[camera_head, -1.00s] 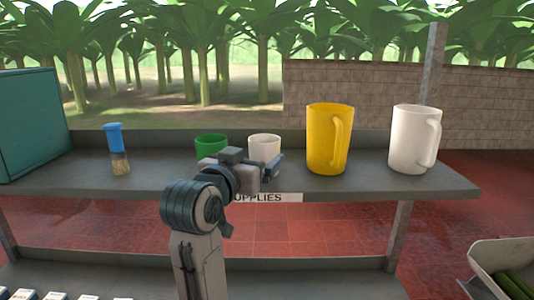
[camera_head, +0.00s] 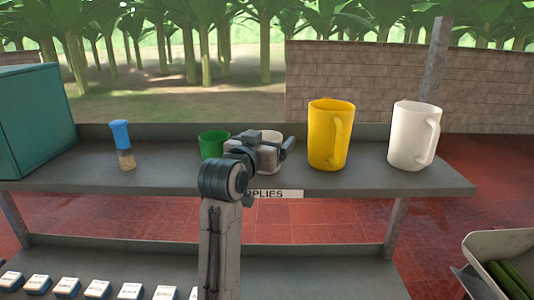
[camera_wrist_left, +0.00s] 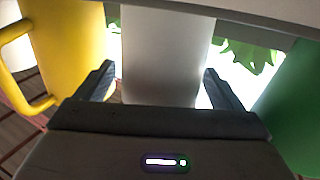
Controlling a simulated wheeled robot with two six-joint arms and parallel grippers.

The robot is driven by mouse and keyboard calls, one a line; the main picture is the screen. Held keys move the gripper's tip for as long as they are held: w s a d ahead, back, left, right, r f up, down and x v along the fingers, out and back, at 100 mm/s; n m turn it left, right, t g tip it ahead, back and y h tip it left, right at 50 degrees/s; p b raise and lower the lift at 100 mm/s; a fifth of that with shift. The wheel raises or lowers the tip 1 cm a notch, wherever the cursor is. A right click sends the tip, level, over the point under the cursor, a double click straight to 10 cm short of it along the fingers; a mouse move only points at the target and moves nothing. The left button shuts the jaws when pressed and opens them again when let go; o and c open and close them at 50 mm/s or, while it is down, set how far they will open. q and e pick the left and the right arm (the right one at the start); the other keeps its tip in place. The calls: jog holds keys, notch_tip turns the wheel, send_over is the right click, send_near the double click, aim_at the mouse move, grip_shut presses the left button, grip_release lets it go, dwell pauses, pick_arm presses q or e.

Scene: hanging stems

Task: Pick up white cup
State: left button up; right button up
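The white cup (camera_head: 271,134) stands on the shelf between a green cup (camera_head: 213,145) and a yellow jug (camera_head: 328,136). In the left wrist view the white cup (camera_wrist_left: 165,50) fills the middle, with one finger of my open left gripper (camera_wrist_left: 160,80) on each side. Narrow gaps seem to show between fingers and cup. The yellow jug is left and the green cup right in that view. My right gripper is not in view.
A larger white jug (camera_head: 413,136) stands at the right of the shelf (camera_head: 180,178). A blue-capped jar (camera_head: 123,146) and a teal box (camera_head: 35,120) are at the left. A lower shelf holds several small labelled boxes (camera_head: 97,289). A bin (camera_head: 495,255) is at lower right.

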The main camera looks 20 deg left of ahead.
pick_arm(q)
jog(key=c, duration=0.9)
jog(key=shift+r, duration=0.15)
